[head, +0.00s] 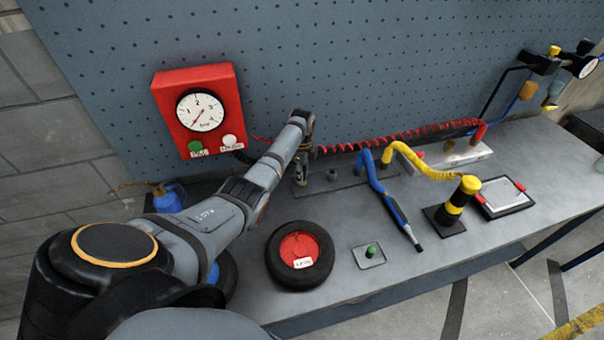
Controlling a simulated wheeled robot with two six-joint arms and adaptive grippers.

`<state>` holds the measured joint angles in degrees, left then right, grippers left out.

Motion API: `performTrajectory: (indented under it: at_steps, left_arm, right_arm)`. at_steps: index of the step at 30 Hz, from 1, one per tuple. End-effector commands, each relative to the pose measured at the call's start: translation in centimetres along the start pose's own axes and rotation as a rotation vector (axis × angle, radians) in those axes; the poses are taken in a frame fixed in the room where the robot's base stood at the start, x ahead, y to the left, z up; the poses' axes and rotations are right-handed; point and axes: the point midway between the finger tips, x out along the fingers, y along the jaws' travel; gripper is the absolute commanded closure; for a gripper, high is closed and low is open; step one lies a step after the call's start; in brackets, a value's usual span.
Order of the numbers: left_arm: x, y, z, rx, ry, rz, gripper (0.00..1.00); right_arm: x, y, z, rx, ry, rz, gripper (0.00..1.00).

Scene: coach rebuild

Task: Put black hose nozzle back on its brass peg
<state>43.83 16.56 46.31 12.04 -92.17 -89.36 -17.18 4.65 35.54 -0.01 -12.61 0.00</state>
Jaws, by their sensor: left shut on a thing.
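My left gripper (302,172) points down over the back of the workbench, close to the pegboard. It is shut on a small dark thing, most likely the black hose nozzle, which my wrist and fingers mostly hide. A red coiled hose (400,137) runs along the back of the bench and passes behind my wrist. I cannot make out the brass peg clearly. My right gripper is not in view.
A red gauge box (198,110) hangs on the pegboard (330,60). Blue (374,175) and yellow (425,170) hoses stand right of my gripper.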

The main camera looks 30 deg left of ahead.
Motion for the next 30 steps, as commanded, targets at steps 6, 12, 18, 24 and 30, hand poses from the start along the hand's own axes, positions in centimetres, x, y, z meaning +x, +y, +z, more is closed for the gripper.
performTrajectory:
  at_steps: [6, 12, 18, 24, 30]
  left_arm:
    - [-0.1, 0.0, 0.0, 0.000, 0.000, -0.001, 0.72]
    - [0.0, 0.0, 0.0, 0.000, 0.000, -0.001, 0.47]
    - [0.0, 0.0, 0.0, 0.000, 0.000, 0.000, 0.47]
    - [-1.3, -0.1, 0.0, 0.000, 0.000, -0.003, 0.47]
    - [-6.0, -0.1, 0.0, 0.001, -0.001, -0.004, 0.47]
  right_arm:
    - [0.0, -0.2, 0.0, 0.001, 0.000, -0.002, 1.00]
    - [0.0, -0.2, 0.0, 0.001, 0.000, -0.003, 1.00]
    - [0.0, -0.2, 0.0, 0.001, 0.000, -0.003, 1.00]
    - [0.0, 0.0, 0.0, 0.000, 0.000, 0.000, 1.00]
    - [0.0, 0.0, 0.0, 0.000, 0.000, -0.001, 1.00]
